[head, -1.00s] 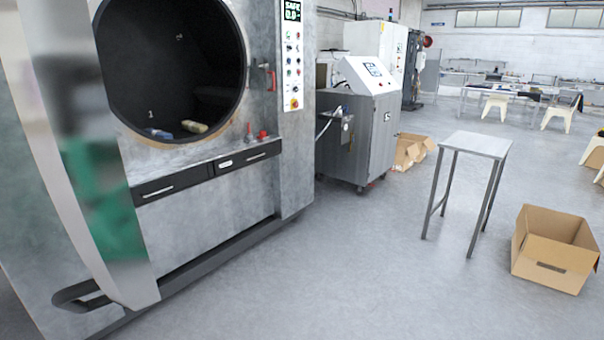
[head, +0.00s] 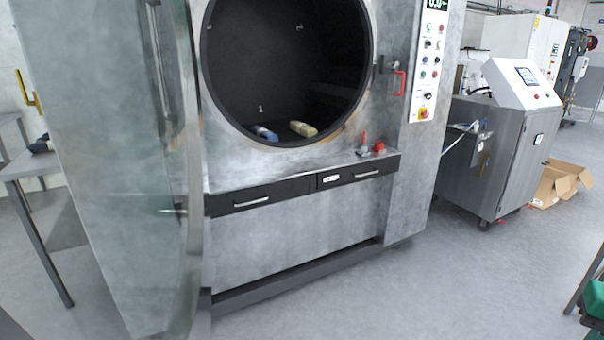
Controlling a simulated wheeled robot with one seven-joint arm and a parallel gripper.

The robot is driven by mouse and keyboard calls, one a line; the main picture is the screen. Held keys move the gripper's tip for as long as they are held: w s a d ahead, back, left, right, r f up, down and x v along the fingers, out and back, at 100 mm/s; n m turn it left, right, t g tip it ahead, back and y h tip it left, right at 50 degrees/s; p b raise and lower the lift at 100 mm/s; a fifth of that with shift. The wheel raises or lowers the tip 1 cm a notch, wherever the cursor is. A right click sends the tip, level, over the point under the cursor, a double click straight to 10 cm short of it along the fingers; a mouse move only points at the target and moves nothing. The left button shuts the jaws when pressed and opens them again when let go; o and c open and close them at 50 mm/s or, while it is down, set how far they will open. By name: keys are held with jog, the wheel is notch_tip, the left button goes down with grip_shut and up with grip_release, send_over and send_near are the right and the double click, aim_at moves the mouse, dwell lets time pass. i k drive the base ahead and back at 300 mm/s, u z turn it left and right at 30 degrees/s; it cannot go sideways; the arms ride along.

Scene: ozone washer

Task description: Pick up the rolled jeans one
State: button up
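Two small rolled items lie side by side on the floor of the washer's dark round drum (head: 285,50) in the head view. The left one (head: 264,133) is blue and looks like the rolled jeans. The other is a beige roll (head: 303,129) just to its right. Another dark blue item (head: 41,145) lies on a table at the far left; it is partly cut by the open door, and I cannot tell if it is rolled. My gripper is not in view.
The washer's big metal door (head: 110,150) stands open to the left of the drum. Black drawers (head: 300,185) run below the opening. A grey control cabinet (head: 490,150) and a cardboard box (head: 560,183) stand to the right. The floor in front (head: 400,290) is clear.

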aim_at(258, 131)
jog(key=u, duration=0.25)
jog(key=i, duration=3.05)
jog(key=z, duration=0.2)
